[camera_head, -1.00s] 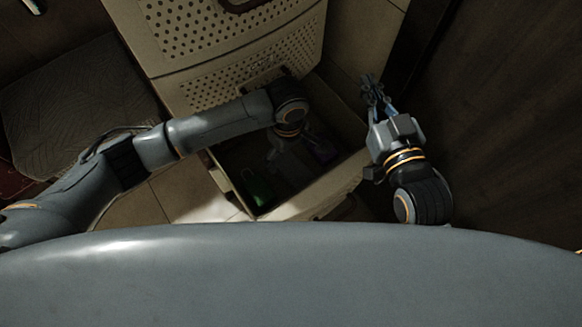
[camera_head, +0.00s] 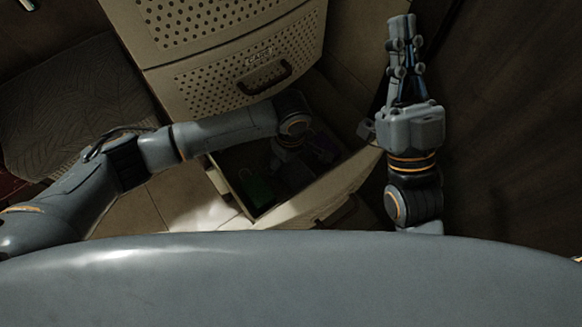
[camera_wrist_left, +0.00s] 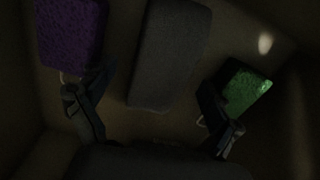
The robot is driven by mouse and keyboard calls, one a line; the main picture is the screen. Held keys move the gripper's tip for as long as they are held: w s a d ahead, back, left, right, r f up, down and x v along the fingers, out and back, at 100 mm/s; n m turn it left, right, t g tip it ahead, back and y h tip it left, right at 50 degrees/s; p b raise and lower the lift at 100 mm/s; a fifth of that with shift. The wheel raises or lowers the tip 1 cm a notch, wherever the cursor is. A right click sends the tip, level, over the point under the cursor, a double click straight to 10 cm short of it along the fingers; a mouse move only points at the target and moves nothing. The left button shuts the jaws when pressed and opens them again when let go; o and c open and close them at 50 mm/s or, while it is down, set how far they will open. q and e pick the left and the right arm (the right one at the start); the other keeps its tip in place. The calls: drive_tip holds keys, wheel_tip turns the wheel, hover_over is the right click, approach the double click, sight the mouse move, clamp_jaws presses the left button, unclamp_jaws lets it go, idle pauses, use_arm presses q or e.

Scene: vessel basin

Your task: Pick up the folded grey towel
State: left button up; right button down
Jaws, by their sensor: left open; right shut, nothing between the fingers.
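The folded grey towel (camera_wrist_left: 170,55) lies as a dark oblong block in the open drawer, in the left wrist view. In the head view it is lost in shadow behind my left arm. My left gripper (camera_wrist_left: 152,112) is open, with its fingers spread to either side of the towel's near end. It also shows dimly in the head view (camera_head: 284,160), pointing down into the drawer. I cannot tell how far above the towel the fingertips are. My right gripper (camera_head: 402,30) is shut and empty, outside the drawer to the right.
A purple sponge (camera_wrist_left: 70,35) lies left of the towel and a green sponge (camera_wrist_left: 248,90) lies right of it. The drawer (camera_head: 325,193) has raised walls around them. The perforated cabinet front (camera_head: 220,80) stands behind. A cushion-like grey pad (camera_head: 75,100) is at left.

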use_arm(q)
drive_tip(key=shift+f, duration=0.45)
drive_tip(key=c, duration=1.2)
drive_tip(key=shift+r, duration=0.1)
drive_tip(key=shift+c, duration=0.2)
